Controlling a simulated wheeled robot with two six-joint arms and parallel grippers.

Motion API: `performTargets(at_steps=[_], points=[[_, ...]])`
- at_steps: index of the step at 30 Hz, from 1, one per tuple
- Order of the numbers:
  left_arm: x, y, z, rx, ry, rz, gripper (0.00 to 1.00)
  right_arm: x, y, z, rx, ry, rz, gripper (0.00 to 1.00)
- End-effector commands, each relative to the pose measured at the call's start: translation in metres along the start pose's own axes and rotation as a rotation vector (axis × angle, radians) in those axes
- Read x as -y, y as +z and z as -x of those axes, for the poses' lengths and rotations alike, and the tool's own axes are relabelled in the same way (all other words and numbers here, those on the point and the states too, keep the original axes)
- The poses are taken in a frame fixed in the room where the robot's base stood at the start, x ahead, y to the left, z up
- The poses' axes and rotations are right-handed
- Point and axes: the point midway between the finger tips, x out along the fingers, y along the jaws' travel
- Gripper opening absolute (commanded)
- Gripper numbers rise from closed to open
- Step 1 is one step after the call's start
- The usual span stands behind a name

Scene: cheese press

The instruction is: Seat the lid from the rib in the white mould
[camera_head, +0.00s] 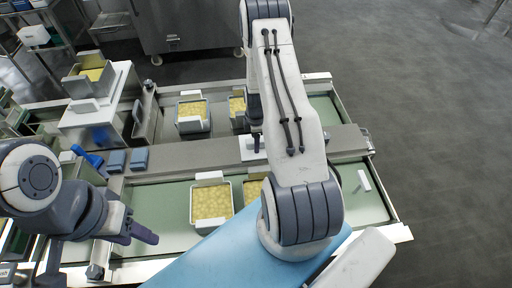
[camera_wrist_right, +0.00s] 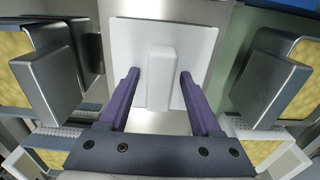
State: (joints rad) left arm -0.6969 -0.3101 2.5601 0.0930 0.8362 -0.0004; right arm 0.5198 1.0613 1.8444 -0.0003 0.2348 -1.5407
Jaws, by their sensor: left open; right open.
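The lid, a white square plate with an upright block handle, lies on the grey metal rib (camera_head: 190,155). In the right wrist view the lid (camera_wrist_right: 200,38) fills the centre. My right gripper (camera_wrist_right: 160,76) is open, with one purple finger on each side of the handle (camera_wrist_right: 161,80); contact cannot be told. In the head view my right arm hides part of the lid (camera_head: 248,155). My left gripper (camera_head: 134,236) is open and empty at the left.
Two more moulds, back (camera_head: 238,106) and front (camera_head: 253,189), are partly hidden by my right arm. Another filled mould (camera_head: 92,68) stands on a white unit at the left. Blue-grey blocks (camera_head: 116,160) sit at the rib's left end. The green tray (camera_head: 345,205) is mostly clear at right.

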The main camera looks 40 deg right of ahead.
Motion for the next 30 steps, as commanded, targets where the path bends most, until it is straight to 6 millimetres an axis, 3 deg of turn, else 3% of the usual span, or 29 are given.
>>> performTargets(at_steps=[1, 6, 9, 10, 18, 19, 20, 30], points=[[0.0, 0.0, -0.003, 0.0, 0.0, 0.0, 0.5, 0.002, 0.0, -0.009, 0.0, -0.001, 0.0, 0.65], [0.0, 0.0, -0.003, 0.0, 0.0, 0.0, 0.5, 0.002, 0.0, -0.009, 0.0, -0.001, 0.0, 0.65], [0.0, 0.0, -0.004, 0.0, 0.0, 0.0, 0.5, 0.002, 0.0, -0.01, 0.0, -0.001, 0.0, 0.27], [0.0, 0.0, -0.004, 0.0, 0.0, 0.0, 0.5, 0.002, 0.0, -0.01, 0.0, -0.001, -0.001, 0.2], [0.0, 0.0, 0.004, 0.0, 0.0, 0.0, 0.5, 0.002, 0.0, -0.001, 0.0, 0.0, -0.001, 0.18], [0.0, 0.0, 0.006, 0.0, 0.0, 0.0, 0.5, 0.002, 0.0, 0.001, 0.0, 0.0, -0.001, 0.01], [-0.001, 0.0, 0.008, 0.0, 0.0, 0.0, 0.5, 0.002, 0.0, 0.004, 0.0, 0.0, -0.001, 0.0], [-0.002, -0.001, 0.022, 0.0, 0.0, 0.0, 0.5, 0.002, 0.0, 0.024, 0.0, -0.001, 0.0, 0.0]])
